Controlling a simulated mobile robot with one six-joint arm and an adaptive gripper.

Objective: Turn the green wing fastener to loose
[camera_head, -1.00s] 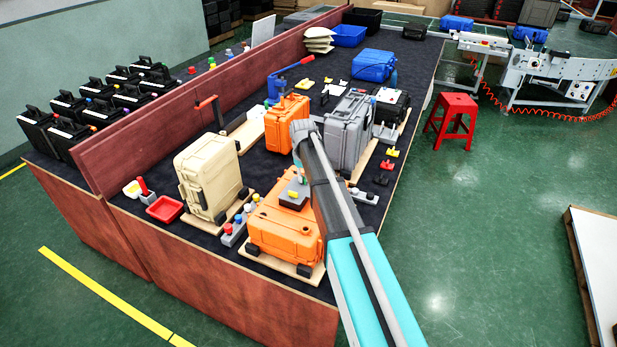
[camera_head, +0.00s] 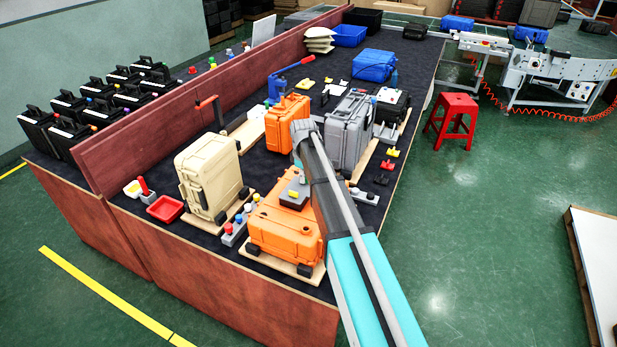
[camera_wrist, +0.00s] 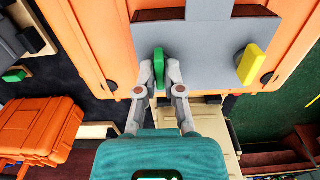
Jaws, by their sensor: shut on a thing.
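The green wing fastener (camera_wrist: 159,58) stands upright on the grey plate (camera_wrist: 205,60) in the wrist view. My gripper (camera_wrist: 159,72) is shut on it, with a fingertip on each side of the wing. A yellow wing fastener (camera_wrist: 250,64) sits to the right on the same plate, slightly tilted. The plate is on an orange case (camera_wrist: 110,40), which lies flat on the bench in the head view (camera_head: 283,238). There the yellow wing (camera_head: 293,194) shows, while my arm largely covers my fingertips and I cannot make out the green wing.
A beige case (camera_head: 208,175) stands left of the orange case, with a row of small coloured-top parts (camera_head: 235,228) between them. A grey case (camera_head: 350,130) and an upright orange case (camera_head: 285,122) stand behind. A red stool (camera_head: 453,118) is on the floor at right.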

